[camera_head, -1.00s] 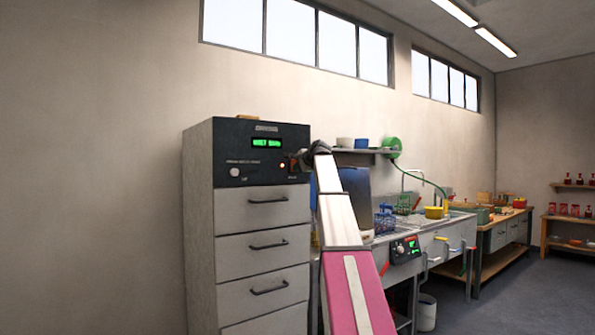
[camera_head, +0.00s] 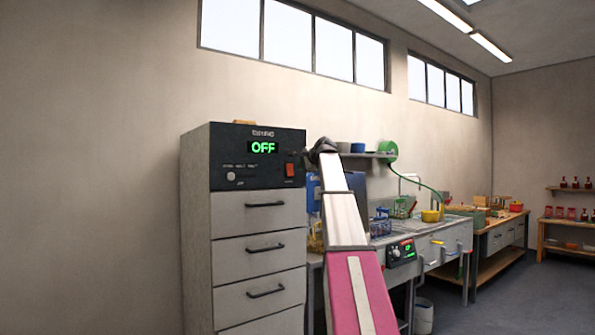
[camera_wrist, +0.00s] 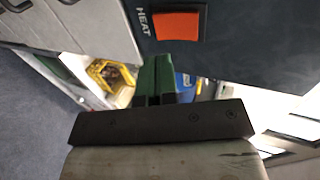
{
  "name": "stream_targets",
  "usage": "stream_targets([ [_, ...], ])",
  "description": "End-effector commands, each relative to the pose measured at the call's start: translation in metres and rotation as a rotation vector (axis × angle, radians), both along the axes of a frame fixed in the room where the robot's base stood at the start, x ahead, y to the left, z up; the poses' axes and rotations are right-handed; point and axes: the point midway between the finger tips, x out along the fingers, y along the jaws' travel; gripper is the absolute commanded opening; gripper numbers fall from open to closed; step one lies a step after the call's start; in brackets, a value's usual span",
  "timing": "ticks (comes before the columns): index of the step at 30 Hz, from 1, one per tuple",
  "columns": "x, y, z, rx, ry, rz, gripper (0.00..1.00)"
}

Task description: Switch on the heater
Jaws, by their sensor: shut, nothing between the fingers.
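The heater is a tall grey cabinet (camera_head: 195,240) with drawers and a dark control panel (camera_head: 225,150) on top. Its green display (camera_head: 263,147) reads OFF. An orange-red rocker switch (camera_head: 290,169) is at the panel's right. In the wrist view this switch (camera_wrist: 178,25) is beside the word HEAT, above my fingertips and apart from them. My gripper (camera_wrist: 156,62) has green fingers, shut with nothing between them. In the head view its dark end (camera_head: 308,154) is just right of the panel's edge, and the fingers are hard to make out there.
Open floor (camera_head: 520,290) is at the right.

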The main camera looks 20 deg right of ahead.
Motion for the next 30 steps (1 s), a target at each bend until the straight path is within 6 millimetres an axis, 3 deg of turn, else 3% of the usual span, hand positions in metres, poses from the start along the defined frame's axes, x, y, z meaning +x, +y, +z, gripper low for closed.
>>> stream_targets([
  [6, -0.041, -0.012, 0.018, 0.000, -0.001, -0.001, 0.00],
  [12, -0.063, -0.019, 0.028, 0.000, 0.001, 0.001, 0.00],
  [26, -0.070, -0.022, 0.032, 0.000, 0.002, 0.001, 0.00],
  [30, -0.072, -0.023, 0.025, 0.001, 0.002, 0.001, 0.00],
])
